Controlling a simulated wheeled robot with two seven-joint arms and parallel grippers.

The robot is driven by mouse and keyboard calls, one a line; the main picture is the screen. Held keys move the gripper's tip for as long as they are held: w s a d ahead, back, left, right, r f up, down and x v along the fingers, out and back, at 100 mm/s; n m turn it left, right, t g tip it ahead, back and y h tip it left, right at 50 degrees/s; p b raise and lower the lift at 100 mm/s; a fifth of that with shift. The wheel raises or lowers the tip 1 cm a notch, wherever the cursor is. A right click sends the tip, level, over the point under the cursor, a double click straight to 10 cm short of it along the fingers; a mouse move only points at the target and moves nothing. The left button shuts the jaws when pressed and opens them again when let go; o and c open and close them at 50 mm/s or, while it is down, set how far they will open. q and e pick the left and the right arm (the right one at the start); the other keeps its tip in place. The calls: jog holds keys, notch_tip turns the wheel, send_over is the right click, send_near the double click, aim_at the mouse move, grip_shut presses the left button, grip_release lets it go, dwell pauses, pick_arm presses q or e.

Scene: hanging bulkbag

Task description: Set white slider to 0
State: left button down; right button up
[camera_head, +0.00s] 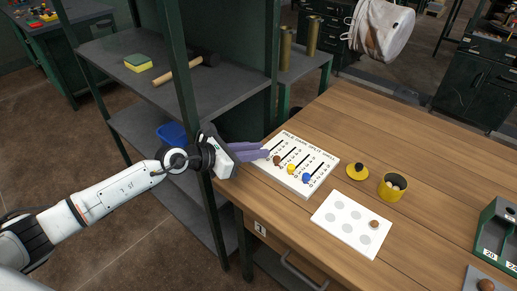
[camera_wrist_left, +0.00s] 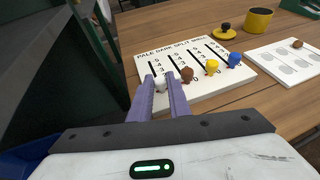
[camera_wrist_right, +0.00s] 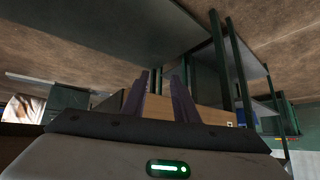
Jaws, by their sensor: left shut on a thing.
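The white slider board (camera_head: 296,165) lies on the wooden table near its left corner, with several slots and numbers. In the left wrist view the white slider knob (camera_wrist_left: 161,85) sits between the fingertips of my left gripper (camera_wrist_left: 163,82), near the low end of its slot. My left gripper (camera_head: 266,152) is shut on this knob; in the head view its fingers hide the knob. The brown (camera_wrist_left: 187,74), yellow (camera_wrist_left: 211,67) and blue (camera_wrist_left: 234,59) knobs stand to its right. My right gripper (camera_wrist_right: 160,88) shows only in its own wrist view, fingers apart with nothing between them.
A white card (camera_head: 351,224) with grey circles and a brown ball lies right of the board. A yellow cup (camera_head: 393,187) and its lid (camera_head: 357,171) stand behind. A green shelf post (camera_head: 187,90) rises close to my left wrist.

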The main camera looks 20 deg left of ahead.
pick_arm(q)
jog(key=c, duration=1.7)
grip_release()
jog(key=shift+s, duration=0.15)
jog(key=shift+o, duration=0.2)
jog(key=v, duration=0.9)
jog(key=shift+f, duration=0.1)
jog(key=shift+s+a+r, duration=0.35)
jog(key=shift+s+r, duration=0.05)
jog(key=shift+s, duration=0.05)
jog(key=shift+d, duration=0.1)
